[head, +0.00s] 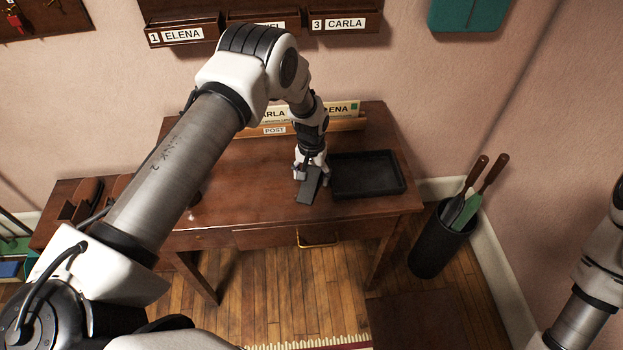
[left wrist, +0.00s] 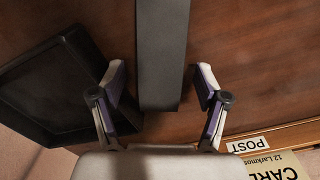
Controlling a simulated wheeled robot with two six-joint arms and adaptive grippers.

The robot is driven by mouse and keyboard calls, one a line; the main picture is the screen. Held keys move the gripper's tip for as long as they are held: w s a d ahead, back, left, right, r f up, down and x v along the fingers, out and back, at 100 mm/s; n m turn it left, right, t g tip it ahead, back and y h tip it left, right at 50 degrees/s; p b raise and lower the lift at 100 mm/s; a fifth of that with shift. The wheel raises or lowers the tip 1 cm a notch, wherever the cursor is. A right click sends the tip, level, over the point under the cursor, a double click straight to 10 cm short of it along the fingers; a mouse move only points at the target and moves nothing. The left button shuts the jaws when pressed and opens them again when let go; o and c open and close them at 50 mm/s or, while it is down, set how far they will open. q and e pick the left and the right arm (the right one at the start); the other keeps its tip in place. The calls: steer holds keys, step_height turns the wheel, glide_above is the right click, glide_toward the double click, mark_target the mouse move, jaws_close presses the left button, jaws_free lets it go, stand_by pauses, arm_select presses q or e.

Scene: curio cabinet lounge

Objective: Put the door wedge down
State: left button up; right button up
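The door wedge (head: 308,189) is a long dark grey piece that appears to lie on the brown desk (head: 240,185), just left of the black tray. My left gripper (head: 311,167) points down over its far end. In the left wrist view the fingers (left wrist: 160,85) are open on either side of the wedge (left wrist: 163,45), with a gap showing on both sides. My right arm shows at the right edge of the head view, but its gripper is out of view.
The black tray (head: 368,176) stands close to the right of the wedge. A letter rack marked POST (head: 345,124) is along the desk's back edge. A dark bin (head: 438,243) with handled tools stands on the floor to the right. The desk's left part looks clear.

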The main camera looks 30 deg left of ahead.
arm_select(q)
steer(key=shift+s+r, duration=0.25)
steer(key=c, duration=0.5)
steer(key=shift+s+r, duration=0.1)
steer(key=c, duration=0.6)
steer(key=shift+c, duration=0.7)
